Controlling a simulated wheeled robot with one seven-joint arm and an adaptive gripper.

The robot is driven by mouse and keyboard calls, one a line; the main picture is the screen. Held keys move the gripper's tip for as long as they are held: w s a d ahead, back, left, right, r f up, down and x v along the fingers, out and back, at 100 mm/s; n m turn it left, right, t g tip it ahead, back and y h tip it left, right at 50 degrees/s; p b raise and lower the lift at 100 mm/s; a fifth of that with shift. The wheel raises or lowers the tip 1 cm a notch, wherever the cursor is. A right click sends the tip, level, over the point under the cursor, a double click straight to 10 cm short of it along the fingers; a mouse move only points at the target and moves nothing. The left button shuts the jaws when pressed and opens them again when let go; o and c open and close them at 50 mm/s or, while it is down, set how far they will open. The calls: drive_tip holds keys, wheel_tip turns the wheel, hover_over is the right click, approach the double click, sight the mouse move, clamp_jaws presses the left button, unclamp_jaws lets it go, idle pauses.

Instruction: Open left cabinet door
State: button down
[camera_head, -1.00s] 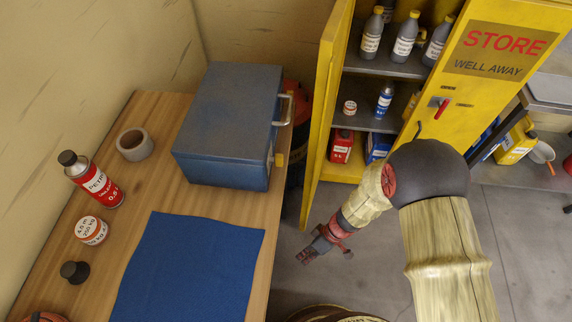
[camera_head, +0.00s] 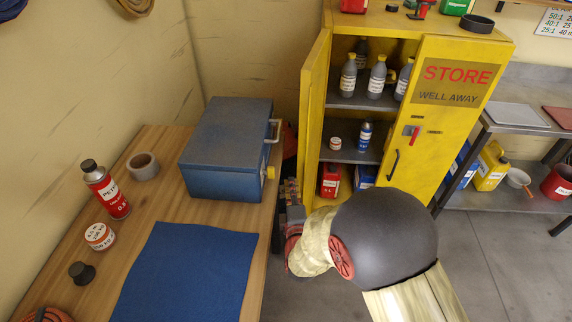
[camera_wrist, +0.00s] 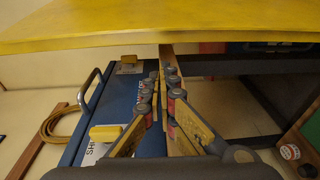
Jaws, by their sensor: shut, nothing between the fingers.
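The yellow left cabinet door (camera_head: 314,110) stands swung open, seen nearly edge-on in the head view. The cabinet's left side interior shows through the opening. A yellow panel, apparently this door (camera_wrist: 150,25), spans the top of the wrist view. My gripper (camera_wrist: 163,75) is shut and empty, its fingertips close below that panel's edge; I cannot tell whether they touch it. In the head view my gripper (camera_head: 290,195) is between the blue box and the door's lower part, partly hidden by my arm. The right cabinet door (camera_head: 440,120), with a red latch and dark handle, is closed.
A blue metal box (camera_head: 228,150) sits on the wooden table (camera_head: 150,235) just left of my gripper; it also shows in the wrist view (camera_wrist: 125,95). Bottles (camera_head: 377,78) and cans stand on the cabinet shelves. Grey floor (camera_head: 490,260) is clear at the right.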

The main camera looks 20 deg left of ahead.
drive_tip(key=r+b+x, duration=0.1)
drive_tip(key=b+x, duration=0.2)
drive_tip(key=x, duration=0.7)
drive_tip(key=shift+r, duration=0.25)
drive_tip(key=shift+d, duration=0.15)
